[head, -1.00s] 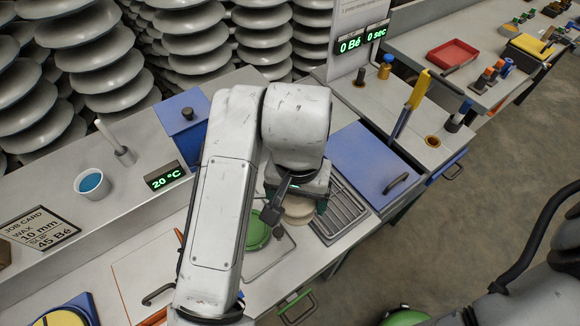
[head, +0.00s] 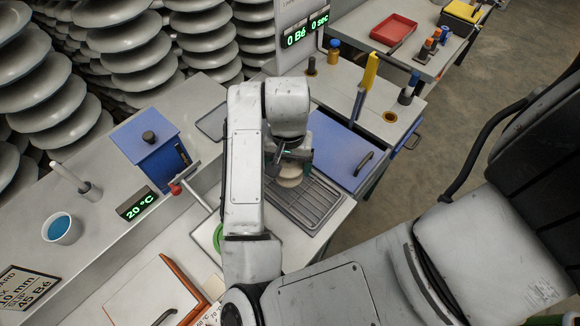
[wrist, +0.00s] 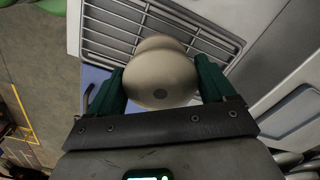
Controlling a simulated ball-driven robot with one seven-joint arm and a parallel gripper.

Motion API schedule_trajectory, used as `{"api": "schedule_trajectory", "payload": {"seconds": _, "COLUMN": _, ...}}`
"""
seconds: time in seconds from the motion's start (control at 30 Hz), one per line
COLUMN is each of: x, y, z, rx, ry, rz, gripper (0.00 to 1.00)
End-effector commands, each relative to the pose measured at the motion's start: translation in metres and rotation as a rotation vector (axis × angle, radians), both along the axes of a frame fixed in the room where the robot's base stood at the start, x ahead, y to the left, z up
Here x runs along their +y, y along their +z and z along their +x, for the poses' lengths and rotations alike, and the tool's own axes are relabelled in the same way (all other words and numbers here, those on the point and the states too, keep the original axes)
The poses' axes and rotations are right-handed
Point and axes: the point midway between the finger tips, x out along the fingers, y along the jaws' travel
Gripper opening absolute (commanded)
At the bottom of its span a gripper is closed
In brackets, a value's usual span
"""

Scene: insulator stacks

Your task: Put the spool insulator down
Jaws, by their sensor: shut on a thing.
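The spool insulator (wrist: 160,75) is a cream, rounded piece with a dark spot on its end. In the wrist view it sits between the two green fingers of my gripper (wrist: 163,88), which are shut on it. In the head view my gripper (head: 290,162) holds the insulator (head: 289,175) over a slotted metal drain rack (head: 318,203). The rack's slots also show behind the insulator in the wrist view. Whether the insulator touches the rack, I cannot tell. My arm hides part of the bench to the left.
A blue box (head: 152,150) and a temperature display (head: 137,204) stand left. Much of the rack's front is bare.

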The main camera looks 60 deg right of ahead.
Motion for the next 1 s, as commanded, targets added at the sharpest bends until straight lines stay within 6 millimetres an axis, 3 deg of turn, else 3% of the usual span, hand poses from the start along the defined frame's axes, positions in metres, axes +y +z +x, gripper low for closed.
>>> {"api": "schedule_trajectory", "payload": {"seconds": 0.23, "x": -0.014, "y": -0.017, "z": 0.001, "rx": 0.002, "ry": -0.001, "rz": -0.001, "gripper": 0.28}}
{"api": "schedule_trajectory", "payload": {"seconds": 0.43, "x": -0.012, "y": -0.042, "z": 0.002, "rx": 0.002, "ry": 0.002, "rz": -0.001, "gripper": 0.28}}
{"api": "schedule_trajectory", "payload": {"seconds": 0.87, "x": -0.012, "y": -0.049, "z": 0.002, "rx": 0.001, "ry": 0.0, "rz": -0.001, "gripper": 0.28}}
{"api": "schedule_trajectory", "payload": {"seconds": 0.9, "x": -0.012, "y": -0.049, "z": 0.002, "rx": 0.001, "ry": 0.0, "rz": 0.0, "gripper": 0.85}}
{"api": "schedule_trajectory", "payload": {"seconds": 1.0, "x": -0.012, "y": -0.048, "z": 0.002, "rx": 0.001, "ry": 0.001, "rz": 0.0, "gripper": 0.94}}
